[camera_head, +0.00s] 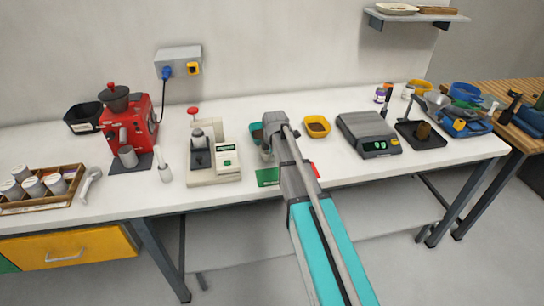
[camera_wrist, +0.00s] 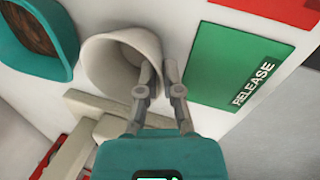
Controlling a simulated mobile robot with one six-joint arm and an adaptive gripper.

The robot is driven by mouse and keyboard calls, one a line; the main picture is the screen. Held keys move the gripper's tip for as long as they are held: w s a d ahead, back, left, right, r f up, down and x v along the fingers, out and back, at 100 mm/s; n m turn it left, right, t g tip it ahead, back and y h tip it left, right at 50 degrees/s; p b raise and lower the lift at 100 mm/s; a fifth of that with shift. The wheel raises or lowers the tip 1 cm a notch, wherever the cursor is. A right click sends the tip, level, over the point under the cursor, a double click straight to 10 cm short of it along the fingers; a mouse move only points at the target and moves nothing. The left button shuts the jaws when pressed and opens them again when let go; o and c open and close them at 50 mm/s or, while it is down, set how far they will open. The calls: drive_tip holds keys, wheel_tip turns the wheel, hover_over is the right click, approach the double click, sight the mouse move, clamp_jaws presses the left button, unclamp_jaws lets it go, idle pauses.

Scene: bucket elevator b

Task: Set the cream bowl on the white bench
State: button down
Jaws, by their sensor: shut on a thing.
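The bench top also shows in the wrist view (camera_wrist: 187,18). I cannot tell whether the bowl touches the bench.
A green RELEASE card (camera_wrist: 238,62) lies right of the bowl, with a red card (camera_wrist: 285,8) beyond. A teal bowl (camera_wrist: 36,42) with brown contents is at left. A cream device (camera_head: 215,165) stands left of my gripper; a yellow bowl (camera_head: 317,126) and grey scale (camera_head: 368,133) stand right.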

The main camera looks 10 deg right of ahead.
drive_tip(key=shift+f, duration=0.1)
drive_tip(key=c, duration=0.8)
unclamp_jaws()
drive_tip(key=shift+r, duration=0.2)
drive_tip(key=p+v, duration=1.1)
drive_tip(key=v, duration=0.1)
drive_tip(key=shift+p, duration=0.3)
drive_tip(key=shift+s+f, duration=0.1)
